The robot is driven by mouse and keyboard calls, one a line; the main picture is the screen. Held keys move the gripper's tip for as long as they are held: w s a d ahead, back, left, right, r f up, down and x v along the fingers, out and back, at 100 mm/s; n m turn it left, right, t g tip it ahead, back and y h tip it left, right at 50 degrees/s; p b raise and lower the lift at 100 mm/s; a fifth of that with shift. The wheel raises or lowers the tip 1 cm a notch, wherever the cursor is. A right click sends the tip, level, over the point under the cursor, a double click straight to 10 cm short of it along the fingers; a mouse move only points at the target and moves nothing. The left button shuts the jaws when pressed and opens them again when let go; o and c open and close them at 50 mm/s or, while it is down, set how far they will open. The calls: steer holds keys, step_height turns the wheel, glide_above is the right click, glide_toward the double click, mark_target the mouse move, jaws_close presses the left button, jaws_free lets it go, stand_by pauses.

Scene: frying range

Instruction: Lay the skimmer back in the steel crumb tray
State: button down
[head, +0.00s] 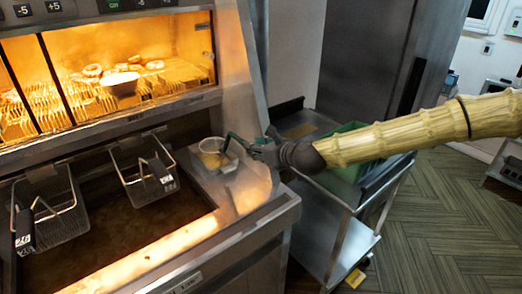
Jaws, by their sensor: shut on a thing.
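My gripper (252,148) reaches in from the right, over the steel ledge at the right end of the fryer. It is shut on a thin, dark green handle, which I take to be the skimmer (231,138). The handle slopes down left towards a round, pale-rimmed vessel (212,147) with tan contents. The skimmer's head is too small to make out. A small steel tray (229,166), likely the crumb tray, sits beside the vessel below the gripper. I cannot tell whether the skimmer touches either.
Two wire fry baskets (142,172) hang over the dark oil vat (130,221) on the left. A lit holding bay (110,75) with fried food stands behind. A steel cart (345,205) with a green bin (347,172) is below my arm. Floor is clear at right.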

steer(key=shift+r+x, duration=0.2)
steer(key=shift+x, duration=0.75)
steer(key=shift+r+x, duration=0.2)
steer(key=shift+x, duration=0.8)
step_height(320, 180, down, 6)
steer(key=b, duration=0.5)
steer(key=shift+b, duration=0.4)
steer(key=shift+w+a+f, duration=0.1)
steer(key=shift+f, duration=0.05)
steer(key=c, duration=1)
jaws_free()
steer(key=shift+r+p, duration=1.3)
steer(key=shift+r, duration=1.65)
